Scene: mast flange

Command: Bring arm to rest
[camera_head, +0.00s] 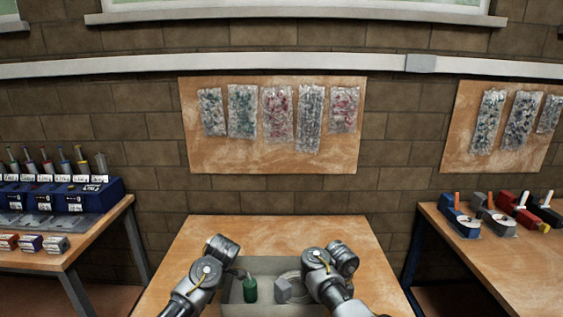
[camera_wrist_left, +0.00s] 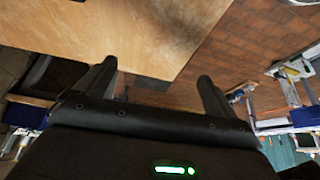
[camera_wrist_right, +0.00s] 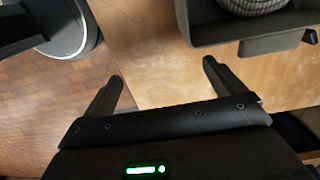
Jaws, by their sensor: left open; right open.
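My left gripper (camera_wrist_left: 156,85) is open and empty in the left wrist view, with its fingers apart near a wooden table edge and floor. My right gripper (camera_wrist_right: 162,78) is open and empty in the right wrist view, beside the table edge and below the tray in the picture. In the head view both arms are bent over the front of the middle table (camera_head: 205,232), one on each side of the tray; the gripper fingers cannot be made out there.
A grey tray (camera_head: 268,264) holds a green bottle-like item (camera_head: 250,291), a grey block (camera_head: 283,291) and a pale coil (camera_wrist_right: 250,4). Side tables stand left (camera_head: 95,240) and right (camera_head: 500,262), carrying several items. Bagged parts hang on wall boards. The middle table's back is clear.

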